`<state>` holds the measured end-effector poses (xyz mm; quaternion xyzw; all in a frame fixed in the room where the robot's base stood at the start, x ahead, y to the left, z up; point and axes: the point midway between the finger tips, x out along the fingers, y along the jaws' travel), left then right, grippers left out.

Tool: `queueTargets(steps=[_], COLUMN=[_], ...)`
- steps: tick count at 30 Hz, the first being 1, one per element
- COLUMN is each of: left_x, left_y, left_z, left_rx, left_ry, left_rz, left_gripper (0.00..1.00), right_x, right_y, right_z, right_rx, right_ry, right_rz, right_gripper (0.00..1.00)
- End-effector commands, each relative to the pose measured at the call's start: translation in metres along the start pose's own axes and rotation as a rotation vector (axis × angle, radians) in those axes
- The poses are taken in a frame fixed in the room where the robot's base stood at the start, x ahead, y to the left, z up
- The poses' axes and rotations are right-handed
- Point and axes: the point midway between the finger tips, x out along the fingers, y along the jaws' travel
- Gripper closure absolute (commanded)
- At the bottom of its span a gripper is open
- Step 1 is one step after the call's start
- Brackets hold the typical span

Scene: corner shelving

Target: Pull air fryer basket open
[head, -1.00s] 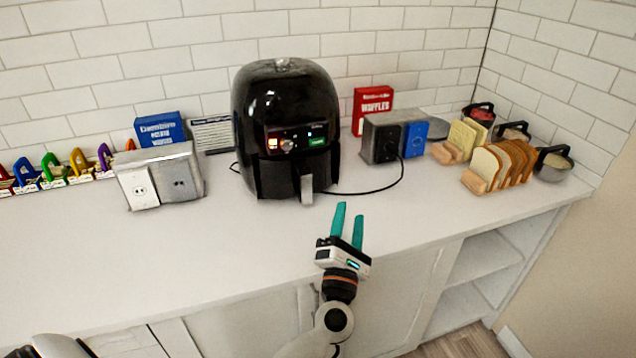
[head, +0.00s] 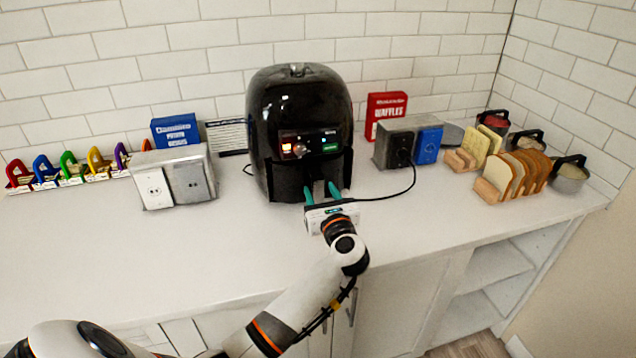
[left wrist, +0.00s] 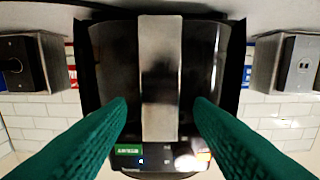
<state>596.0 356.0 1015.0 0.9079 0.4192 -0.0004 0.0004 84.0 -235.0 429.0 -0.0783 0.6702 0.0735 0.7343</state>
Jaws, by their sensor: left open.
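The black air fryer (head: 300,105) stands on the white counter against the tiled wall. Its basket front (head: 285,182) sits closed in the lower body. My left gripper (head: 321,188) is at the basket front with its teal fingers pointing at it. In the left wrist view the silver basket handle (left wrist: 160,75) runs between the two open fingers (left wrist: 160,112), with a gap on each side. My right gripper is not in view.
A grey outlet box (head: 172,178) stands left of the fryer, another outlet box (head: 393,145) right of it with a black cord. Bread slices (head: 515,172) in a rack are farther right. The counter (head: 120,255) in front is clear.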

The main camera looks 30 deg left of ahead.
Motion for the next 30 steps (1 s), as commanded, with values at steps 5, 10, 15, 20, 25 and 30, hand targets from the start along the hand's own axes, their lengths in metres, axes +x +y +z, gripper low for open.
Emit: queueTargets(steps=[5,10,15,20,25,30], left_x=[0.023,0.03,0.03,0.03,0.03,0.03], left_y=[0.0,0.0,0.0,0.0,0.0,0.0], left_z=[-0.001,0.0,0.0,0.0,0.0,0.001], left_rx=[0.002,0.0,0.0,0.0,0.0,0.001], left_ry=[0.001,0.0,0.0,0.0,0.0,0.0], left_rz=[0.0,0.001,0.001,0.001,0.001,0.001], left_gripper=[0.53,0.53,0.53,0.67,0.95,1.0], right_x=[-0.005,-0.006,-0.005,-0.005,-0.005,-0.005], right_y=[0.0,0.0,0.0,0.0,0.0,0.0], right_z=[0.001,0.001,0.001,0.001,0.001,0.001], right_rx=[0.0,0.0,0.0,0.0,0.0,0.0], right_ry=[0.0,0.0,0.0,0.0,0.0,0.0], right_rz=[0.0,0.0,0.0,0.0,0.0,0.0], right_gripper=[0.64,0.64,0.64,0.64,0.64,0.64])
